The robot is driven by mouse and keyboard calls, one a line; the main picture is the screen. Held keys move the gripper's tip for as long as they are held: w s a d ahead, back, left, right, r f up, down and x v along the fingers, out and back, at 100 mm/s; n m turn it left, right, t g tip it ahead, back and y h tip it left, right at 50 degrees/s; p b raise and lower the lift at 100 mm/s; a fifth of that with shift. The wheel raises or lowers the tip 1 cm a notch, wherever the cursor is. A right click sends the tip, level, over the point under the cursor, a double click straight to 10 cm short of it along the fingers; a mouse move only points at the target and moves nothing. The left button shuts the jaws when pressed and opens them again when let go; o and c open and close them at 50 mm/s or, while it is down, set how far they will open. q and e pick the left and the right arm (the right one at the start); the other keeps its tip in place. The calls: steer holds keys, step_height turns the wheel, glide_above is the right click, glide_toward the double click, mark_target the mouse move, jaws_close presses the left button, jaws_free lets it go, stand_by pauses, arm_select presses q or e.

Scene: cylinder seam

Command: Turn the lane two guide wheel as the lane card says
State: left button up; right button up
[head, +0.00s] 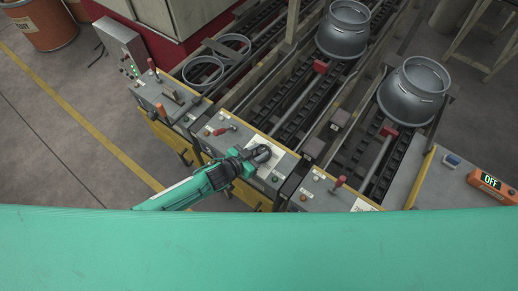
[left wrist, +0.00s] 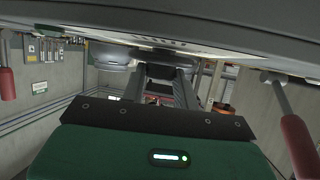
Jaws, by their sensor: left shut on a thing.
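The dark round guide wheel (head: 263,152) sits on the grey top of the middle control panel (head: 228,135). My left gripper (head: 251,157), on a teal arm, is shut on the wheel from its left side. A white card (head: 273,160) lies on the panel beside the wheel, partly covered by it; its text is too small to read. In the left wrist view the wheel cannot be made out; a dark plate and a green body with a small light fill the lower part. My right gripper is not in view.
Red-handled levers stand on the panels, one on the middle panel (head: 223,130) and one on the right panel (head: 339,183). Grey cylinders (head: 413,90) and (head: 343,28) rest on the conveyor lanes. An orange box (head: 492,184) reads OFF. Open floor lies left.

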mark_target(257, 151)
arm_select(q)
steer(key=shift+w+a+r+m+g+h, duration=0.1)
steer(key=shift+w+a+m+g+h, duration=0.15)
steer(key=shift+m+g+h, duration=0.45)
steer(key=shift+w+m+g+h, duration=0.15)
steer(key=shift+m+g+h, duration=0.15)
steer(key=shift+m+g, duration=0.4)
steer(key=shift+w+m+g+h+b, duration=0.1)
steer(key=shift+m+g+h+b, duration=0.85)
steer(key=shift+m+g, duration=0.9)
steer(key=shift+m+g+b, duration=0.25)
steer(key=shift+g+b, duration=0.05)
steer(key=shift+g, duration=0.15)
steer(key=o, duration=1)
steer(key=shift+d, duration=0.1)
step_height(257, 151, up, 20)
steer(key=b, duration=0.3)
steer(key=shift+b, duration=0.3)
